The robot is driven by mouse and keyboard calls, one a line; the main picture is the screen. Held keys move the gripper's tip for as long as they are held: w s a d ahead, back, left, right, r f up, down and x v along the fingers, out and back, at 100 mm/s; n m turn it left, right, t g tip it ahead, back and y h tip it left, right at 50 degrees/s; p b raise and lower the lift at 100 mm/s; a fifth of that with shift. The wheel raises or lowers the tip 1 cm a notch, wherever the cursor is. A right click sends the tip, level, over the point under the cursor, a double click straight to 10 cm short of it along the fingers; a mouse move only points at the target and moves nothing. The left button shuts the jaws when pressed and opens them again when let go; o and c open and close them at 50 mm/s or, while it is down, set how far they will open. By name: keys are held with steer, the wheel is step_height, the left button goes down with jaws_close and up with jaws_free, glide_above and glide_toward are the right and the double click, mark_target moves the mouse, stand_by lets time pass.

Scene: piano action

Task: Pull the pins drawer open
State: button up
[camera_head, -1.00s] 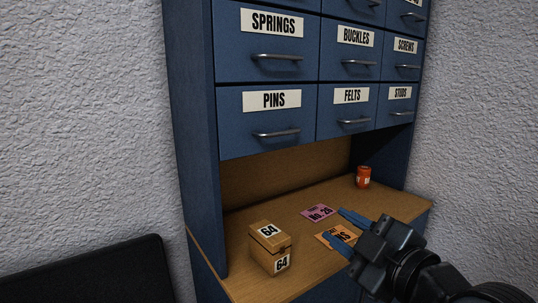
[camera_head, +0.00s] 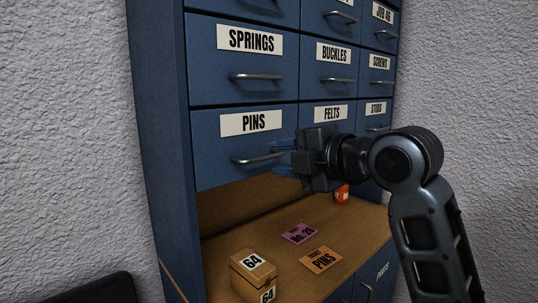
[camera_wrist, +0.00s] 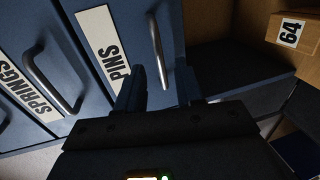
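The pins drawer (camera_head: 215,150) is a blue drawer front with a white PINS label (camera_head: 250,122) and a silver bar handle (camera_head: 250,159). It sits flush in the cabinet, shut. My gripper (camera_head: 283,158) is at the right end of this handle in the head view. In the wrist view my gripper (camera_wrist: 160,92) is open, with one blue finger on each side of the handle's near end (camera_wrist: 158,55). The handle lies between the fingers, and a gap shows around it. I cannot tell whether either finger touches it.
The felts drawer (camera_head: 309,117) is just right, partly behind my gripper. The springs drawer (camera_head: 210,72) is above. Below, a wooden shelf holds a box marked 64 (camera_head: 252,272), a purple card (camera_head: 298,233), an orange PINS card (camera_head: 321,260) and an orange can (camera_head: 342,194).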

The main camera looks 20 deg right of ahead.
mark_target(267, 158)
steer(key=shift+x, duration=1.85)
steer(key=shift+c, duration=0.5)
jaws_close()
